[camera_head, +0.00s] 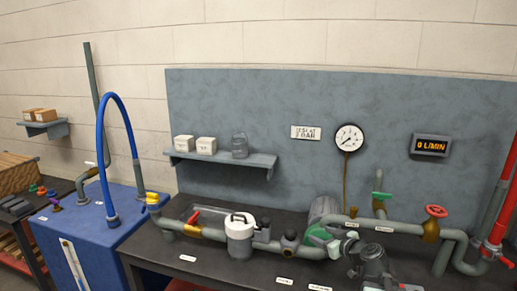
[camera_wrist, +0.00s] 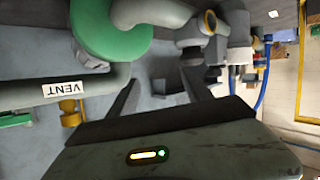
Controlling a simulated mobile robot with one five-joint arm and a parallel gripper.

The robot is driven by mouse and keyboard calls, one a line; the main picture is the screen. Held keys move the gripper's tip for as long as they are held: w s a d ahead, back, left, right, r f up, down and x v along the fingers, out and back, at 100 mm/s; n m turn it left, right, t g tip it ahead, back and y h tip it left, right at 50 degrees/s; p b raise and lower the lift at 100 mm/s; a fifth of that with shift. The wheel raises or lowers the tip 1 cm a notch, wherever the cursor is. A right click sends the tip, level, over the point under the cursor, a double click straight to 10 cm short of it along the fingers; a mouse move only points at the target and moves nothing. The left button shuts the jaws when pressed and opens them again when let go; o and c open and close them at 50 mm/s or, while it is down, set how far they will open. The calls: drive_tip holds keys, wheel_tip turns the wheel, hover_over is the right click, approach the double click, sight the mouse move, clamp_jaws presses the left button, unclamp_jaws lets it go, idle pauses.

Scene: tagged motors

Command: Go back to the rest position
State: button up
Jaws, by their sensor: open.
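A grey fitting with a yellow ring (camera_wrist: 211,22) is at the upper right. I cannot tell how far the fingers are from these parts.
The dark bench (camera_head: 215,262) carries pipes, a white-lidded filter (camera_head: 240,240), a green-grey pump (camera_head: 322,222) and a red valve wheel (camera_head: 436,211). A blue tank (camera_head: 105,235) with a tall blue hose (camera_head: 128,125) stands left. A shelf (camera_head: 225,162) juts from the back panel. Open air lies above the bench.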

drive_tip(key=s+a+f+n+g, duration=0.1)
drive_tip(key=s+a+f+g, duration=0.35)
drive_tip(key=a, duration=0.45)
drive_tip(key=s+a+f+n+g, duration=0.1)
drive_tip(key=s+a+f+g, duration=0.4)
drive_tip(key=a, duration=0.4)
drive_tip(key=s+d+f+m+g+h, duration=0.3)
drive_tip(key=s+d+f+m+h, duration=0.2)
drive_tip(key=s+d+m, duration=0.2)
drive_tip(key=shift+s+d+m+p, duration=0.4)
drive_tip(key=shift+s+d, duration=0.4)
drive_tip(key=shift+s, duration=0.15)
drive_tip(key=shift+g, duration=0.25)
